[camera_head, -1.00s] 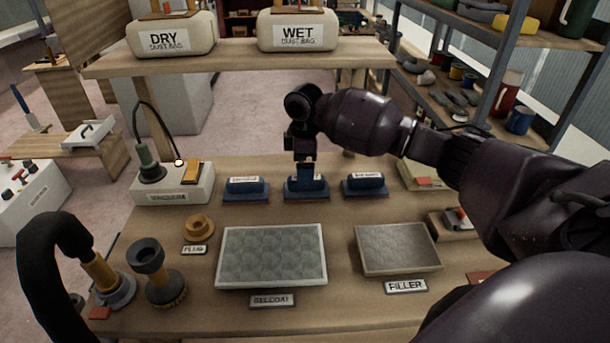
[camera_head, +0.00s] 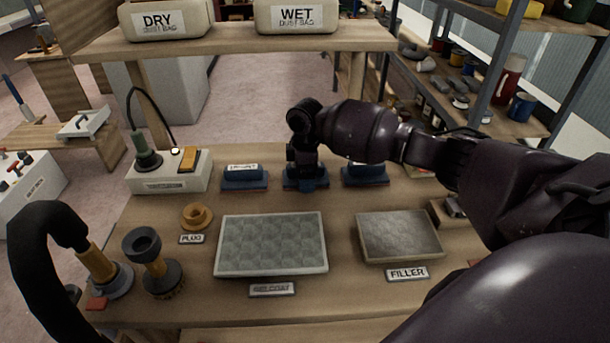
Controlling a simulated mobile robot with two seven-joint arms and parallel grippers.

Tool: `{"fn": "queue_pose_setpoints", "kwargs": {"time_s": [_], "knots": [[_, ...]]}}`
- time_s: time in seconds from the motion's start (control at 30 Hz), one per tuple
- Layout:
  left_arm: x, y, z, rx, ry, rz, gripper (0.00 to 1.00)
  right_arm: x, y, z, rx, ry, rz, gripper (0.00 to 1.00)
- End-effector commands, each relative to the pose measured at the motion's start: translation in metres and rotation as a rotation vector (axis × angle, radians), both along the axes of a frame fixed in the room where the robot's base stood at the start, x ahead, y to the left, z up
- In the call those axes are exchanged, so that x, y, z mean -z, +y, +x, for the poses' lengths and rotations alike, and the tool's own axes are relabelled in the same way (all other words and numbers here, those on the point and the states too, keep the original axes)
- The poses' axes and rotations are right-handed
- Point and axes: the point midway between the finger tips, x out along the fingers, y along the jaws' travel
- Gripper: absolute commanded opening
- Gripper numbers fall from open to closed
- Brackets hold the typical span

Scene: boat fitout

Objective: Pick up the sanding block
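Three blue sanding blocks stand in a row at the back of the bench: a left one (camera_head: 243,178), a middle one (camera_head: 318,184) and a right one (camera_head: 364,177). The left block has a white label on top. My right gripper (camera_head: 304,177) comes down from above onto the middle block and covers most of it. The fingertips merge with the dark block, so I cannot tell whether they are closed on it. My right forearm passes above the right block and hides its top. My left gripper is not in view.
A gelcoat panel (camera_head: 272,244) and a filler panel (camera_head: 398,236) lie in front of the blocks. A grey box with a lamp (camera_head: 167,185) stands left of them, and a plug ring (camera_head: 196,216) lies nearer. The DRY and WET dust bag shelf (camera_head: 235,42) is behind.

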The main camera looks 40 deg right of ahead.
Motion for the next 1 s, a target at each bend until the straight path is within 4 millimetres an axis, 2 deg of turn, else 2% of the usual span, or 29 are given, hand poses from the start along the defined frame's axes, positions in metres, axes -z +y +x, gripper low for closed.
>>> {"fn": "queue_pose_setpoints", "kwargs": {"time_s": [0.1, 0.4, 0.5, 0.77, 1.0], "knots": [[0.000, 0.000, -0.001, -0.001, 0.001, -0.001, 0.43, -0.001, 0.000, 0.000, 0.000, -0.001, 0.000, 1.00], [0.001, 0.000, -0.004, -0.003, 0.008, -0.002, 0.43, -0.001, 0.000, 0.000, 0.000, -0.001, 0.000, 0.54], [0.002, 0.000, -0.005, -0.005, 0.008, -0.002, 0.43, -0.002, 0.000, 0.000, 0.000, -0.001, 0.000, 0.42], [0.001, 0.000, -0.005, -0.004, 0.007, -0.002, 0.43, -0.003, 0.000, 0.000, 0.000, -0.002, 0.001, 0.41], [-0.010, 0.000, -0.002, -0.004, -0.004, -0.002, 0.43, -0.013, 0.002, -0.002, 0.001, -0.005, 0.000, 0.41]]}}
